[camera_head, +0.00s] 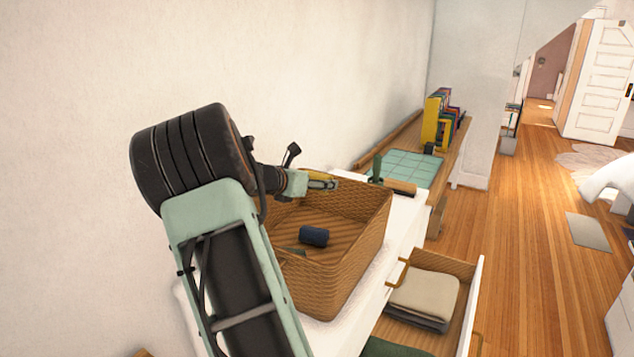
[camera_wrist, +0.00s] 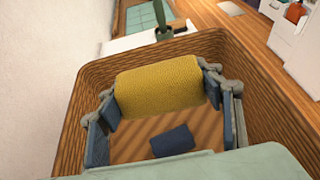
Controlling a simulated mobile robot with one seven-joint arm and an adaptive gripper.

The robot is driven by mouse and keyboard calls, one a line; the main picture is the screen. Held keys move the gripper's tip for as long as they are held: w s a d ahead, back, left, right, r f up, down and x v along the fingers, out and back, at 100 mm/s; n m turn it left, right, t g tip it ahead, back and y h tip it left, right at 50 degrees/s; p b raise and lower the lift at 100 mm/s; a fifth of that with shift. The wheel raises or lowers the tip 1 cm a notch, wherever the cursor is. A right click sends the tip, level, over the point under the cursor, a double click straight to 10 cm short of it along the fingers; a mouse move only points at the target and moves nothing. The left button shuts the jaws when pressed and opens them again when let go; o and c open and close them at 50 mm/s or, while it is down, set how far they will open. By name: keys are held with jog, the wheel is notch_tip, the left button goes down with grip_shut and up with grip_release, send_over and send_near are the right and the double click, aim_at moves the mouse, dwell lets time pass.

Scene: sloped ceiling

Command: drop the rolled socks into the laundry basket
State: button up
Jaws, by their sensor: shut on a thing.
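The laundry basket (camera_head: 352,262) is a brown woven open box on a white-topped dresser. Its rim also shows in the wrist view (camera_wrist: 68,120). My gripper (camera_head: 322,182) is at the far side of the basket, over its opening. In the wrist view my gripper (camera_wrist: 165,92) is shut on a yellow knitted roll (camera_wrist: 160,84), which looks like the rolled socks. The yellow roll shows only partly in the head view (camera_head: 320,175). A dark blue roll (camera_head: 313,236) lies on the basket floor, below and apart from my fingers.
An open drawer (camera_head: 470,310) with folded cloths (camera_head: 424,297) juts out at the right of the basket. Behind stand a cactus-like green thing (camera_head: 377,168), a green tiled mat (camera_head: 412,168) and several books (camera_head: 440,112). A plain wall rises at the left. Wooden floor is open at right.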

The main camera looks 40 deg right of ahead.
jog(key=shift+d+f, duration=0.1)
jog(key=shift+d, duration=0.1)
notch_tip(320, 180, down, 6)
jog(key=b, duration=0.5)
jog(key=o, duration=1.2)
jog(key=shift+c, duration=0.2)
jog(key=v, duration=1.2)
jog(key=shift+a, duration=0.1)
